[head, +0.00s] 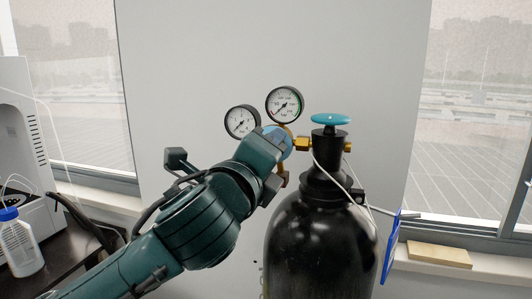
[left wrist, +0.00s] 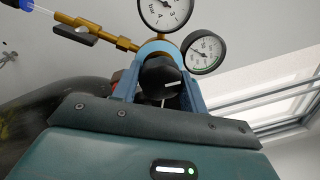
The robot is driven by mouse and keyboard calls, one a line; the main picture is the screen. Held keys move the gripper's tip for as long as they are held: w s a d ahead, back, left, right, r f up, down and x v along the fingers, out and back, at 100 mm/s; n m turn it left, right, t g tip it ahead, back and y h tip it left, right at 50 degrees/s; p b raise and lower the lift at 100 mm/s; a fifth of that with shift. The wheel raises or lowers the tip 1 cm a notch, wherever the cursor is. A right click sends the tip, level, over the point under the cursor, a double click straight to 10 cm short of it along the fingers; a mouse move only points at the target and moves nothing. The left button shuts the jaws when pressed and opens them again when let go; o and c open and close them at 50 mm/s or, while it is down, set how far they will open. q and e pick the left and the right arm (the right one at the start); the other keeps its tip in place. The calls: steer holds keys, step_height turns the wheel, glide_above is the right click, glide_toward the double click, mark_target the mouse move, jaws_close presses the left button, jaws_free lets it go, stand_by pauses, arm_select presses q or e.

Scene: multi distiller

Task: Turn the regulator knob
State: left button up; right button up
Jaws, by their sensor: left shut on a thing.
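The regulator knob (left wrist: 160,82) is black with a white mark and shows in the left wrist view between the two blue fingers of my left gripper (left wrist: 162,90). The gripper is shut on it. In the head view my left gripper (head: 272,150) reaches the blue regulator body (head: 281,138) from the left and hides the knob. Two round gauges, an upper gauge (head: 284,104) and a left gauge (head: 241,122), sit above the regulator. A brass fitting (head: 303,144) joins it to the black gas cylinder (head: 318,235). My right gripper is in neither view.
A teal valve handwheel (head: 330,120) tops the cylinder, close to the right of the regulator. A thin white tube (head: 340,182) hangs by the cylinder's neck. A white bottle with a blue cap (head: 20,245) stands at the far left. A wooden block (head: 438,254) lies on the right sill.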

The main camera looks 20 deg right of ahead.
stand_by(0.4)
arm_select(q)
steer(key=o, duration=1)
steer(key=shift+c, duration=0.2)
steer(key=b+v, duration=0.2)
steer(key=v, duration=1.1)
steer(key=shift+b, duration=0.3)
